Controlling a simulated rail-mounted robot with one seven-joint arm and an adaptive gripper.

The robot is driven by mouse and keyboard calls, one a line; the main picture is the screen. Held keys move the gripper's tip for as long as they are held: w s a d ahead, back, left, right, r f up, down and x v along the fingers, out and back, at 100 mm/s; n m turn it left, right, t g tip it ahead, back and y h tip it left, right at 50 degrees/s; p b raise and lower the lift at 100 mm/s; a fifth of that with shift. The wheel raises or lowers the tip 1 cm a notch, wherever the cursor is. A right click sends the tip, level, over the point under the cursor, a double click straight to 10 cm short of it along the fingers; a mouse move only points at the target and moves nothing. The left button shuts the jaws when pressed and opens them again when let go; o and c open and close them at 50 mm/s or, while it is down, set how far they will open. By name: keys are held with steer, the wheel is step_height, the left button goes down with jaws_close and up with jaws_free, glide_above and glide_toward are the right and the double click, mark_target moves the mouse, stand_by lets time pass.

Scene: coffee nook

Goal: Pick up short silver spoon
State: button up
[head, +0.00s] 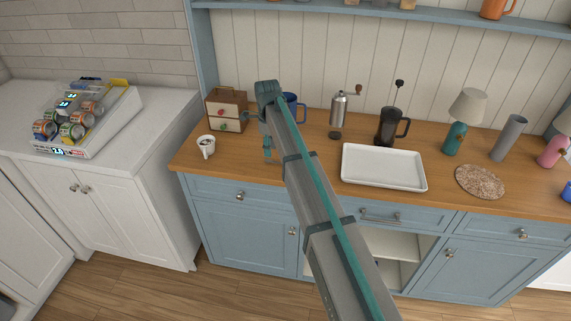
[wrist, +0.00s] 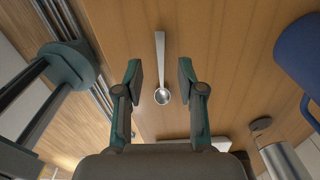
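A short silver spoon (wrist: 161,95) lies on the wooden counter in the wrist view. Its thin handle points to the top of the picture and its small round bowl is nearer to me. My gripper (wrist: 160,74) is open, with one finger to the left of the spoon and one to the right. The fingers show no contact with it. In the head view my gripper (head: 267,156) points down over the left part of the counter. The spoon cannot be made out there, and my arm covers part of that area.
A blue mug (wrist: 299,58) stands to the right in the wrist view. In the head view a white cup (head: 206,147) and a wooden box (head: 226,112) are left of my gripper. A metal grinder (head: 338,115), a French press (head: 388,127) and a white tray (head: 384,168) are right.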

mark_target(271, 161)
steer(key=shift+f+p, duration=1.1)
steer(key=shift+f, duration=1.45)
steer(key=shift+c, duration=0.3)
jaws_close()
